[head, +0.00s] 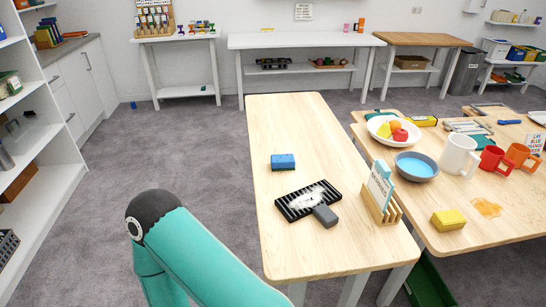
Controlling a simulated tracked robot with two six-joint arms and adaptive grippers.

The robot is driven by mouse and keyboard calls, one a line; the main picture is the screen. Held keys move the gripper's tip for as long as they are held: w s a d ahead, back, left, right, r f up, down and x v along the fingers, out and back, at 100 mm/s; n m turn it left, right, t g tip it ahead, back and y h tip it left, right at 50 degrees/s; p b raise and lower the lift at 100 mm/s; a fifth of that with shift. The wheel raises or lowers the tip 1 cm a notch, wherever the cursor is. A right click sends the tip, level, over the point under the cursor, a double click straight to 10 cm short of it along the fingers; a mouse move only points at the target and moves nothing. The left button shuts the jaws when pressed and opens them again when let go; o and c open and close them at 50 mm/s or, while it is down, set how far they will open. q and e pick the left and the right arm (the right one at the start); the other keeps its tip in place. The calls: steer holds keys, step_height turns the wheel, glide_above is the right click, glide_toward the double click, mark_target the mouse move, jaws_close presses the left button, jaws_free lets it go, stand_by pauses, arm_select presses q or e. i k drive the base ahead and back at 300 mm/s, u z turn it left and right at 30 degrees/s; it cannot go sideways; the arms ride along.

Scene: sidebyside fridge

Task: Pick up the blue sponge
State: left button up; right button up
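The blue sponge (283,162) lies on the near wooden table (290,120), left of its middle. It is a small blue block with nothing touching it. A black ridged tray or rack (290,208) with white powder or crumbs on it lies just in front of the sponge. A grey block (325,215) rests at that rack's right corner. A teal link of my arm crosses the bottom left. Neither of my grippers shows in the head view.
A wooden holder (381,210) with upright cards stands at the table's right edge. The adjoining table has a fruit bowl (376,135), a blue-filled bowl (417,174), mugs, a yellow sponge (448,219) and an orange spill (487,207). The near table's far half is clear.

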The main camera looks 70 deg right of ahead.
mark_target(284, 162)
steer(key=u, duration=0.05)
steer(key=i, duration=2.8)
steer(key=z, duration=1.85)
steer(key=i, duration=0.1)
steer(key=z, duration=1.8)
steer(key=k, duration=0.3)
steer(key=z, duration=0.35)
steer(key=i, duration=1.35)
steer(key=u, duration=0.45)
